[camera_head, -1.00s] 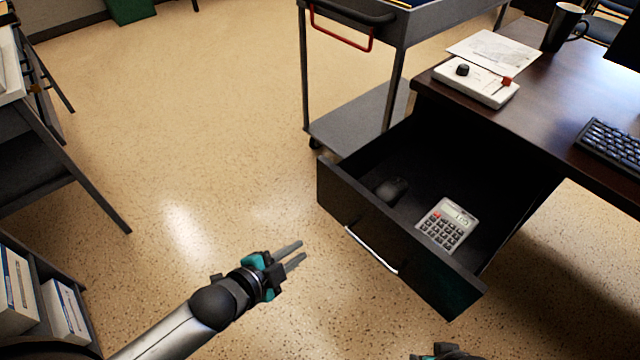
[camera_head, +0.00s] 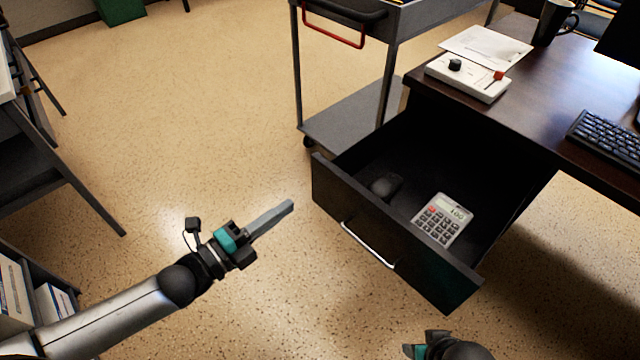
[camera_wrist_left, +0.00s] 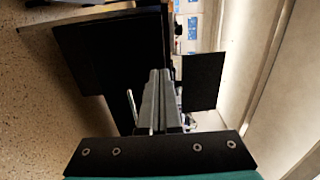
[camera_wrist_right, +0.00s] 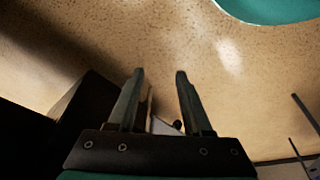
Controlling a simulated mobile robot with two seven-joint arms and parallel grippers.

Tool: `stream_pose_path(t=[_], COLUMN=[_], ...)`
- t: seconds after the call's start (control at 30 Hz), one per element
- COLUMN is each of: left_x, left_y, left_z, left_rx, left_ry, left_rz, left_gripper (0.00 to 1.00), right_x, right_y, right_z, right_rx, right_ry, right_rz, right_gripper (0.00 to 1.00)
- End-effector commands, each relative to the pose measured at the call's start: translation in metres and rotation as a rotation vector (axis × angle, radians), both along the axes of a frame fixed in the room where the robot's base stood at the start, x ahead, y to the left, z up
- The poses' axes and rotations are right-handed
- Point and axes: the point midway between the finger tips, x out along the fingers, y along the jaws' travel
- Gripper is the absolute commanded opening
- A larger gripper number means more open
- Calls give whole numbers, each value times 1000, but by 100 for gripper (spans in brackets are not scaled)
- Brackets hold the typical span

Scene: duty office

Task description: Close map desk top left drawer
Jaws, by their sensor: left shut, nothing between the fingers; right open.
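The drawer (camera_head: 345,213) of the dark wooden desk (camera_head: 535,90) is pulled well out. Its front carries a silver bar handle (camera_head: 368,246). My left gripper (camera_head: 285,208) is shut and empty, just left of the drawer front and apart from it. In the left wrist view its fingers (camera_wrist_left: 160,75) are together, with the silver handle (camera_wrist_left: 132,108) just left of them. My right gripper (camera_head: 428,343) shows only partly at the bottom edge, below the drawer. In the right wrist view its fingers (camera_wrist_right: 158,80) are apart with nothing held between them.
A calculator (camera_head: 442,218) and a black mouse (camera_head: 386,186) lie in the drawer. A grey cart (camera_head: 350,118) with a red handle stands behind it. A white control box (camera_head: 467,78), paper, mug and keyboard (camera_head: 608,135) are on the desk. Floor left of the drawer is clear.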

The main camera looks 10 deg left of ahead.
Motion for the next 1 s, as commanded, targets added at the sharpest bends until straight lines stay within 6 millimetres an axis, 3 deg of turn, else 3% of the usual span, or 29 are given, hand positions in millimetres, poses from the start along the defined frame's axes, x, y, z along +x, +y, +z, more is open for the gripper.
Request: stream_pose_path(t=[0.5,0.73,1.0], left_x=[60,76,82], left_y=[-43,-55,-60], left_z=[-1,-1,0], left_rx=[-1,-1,0], left_ry=[-2,-1,1], left_rz=[0,0,0], left_gripper=[0,0,0], right_x=[8,6,5], right_y=[1,0,0], right_z=[55,76,85], right_rx=[10,13,15], right_ry=[-82,-110,-119], right_rz=[-3,-3,-3], right_gripper=[50,50,50])
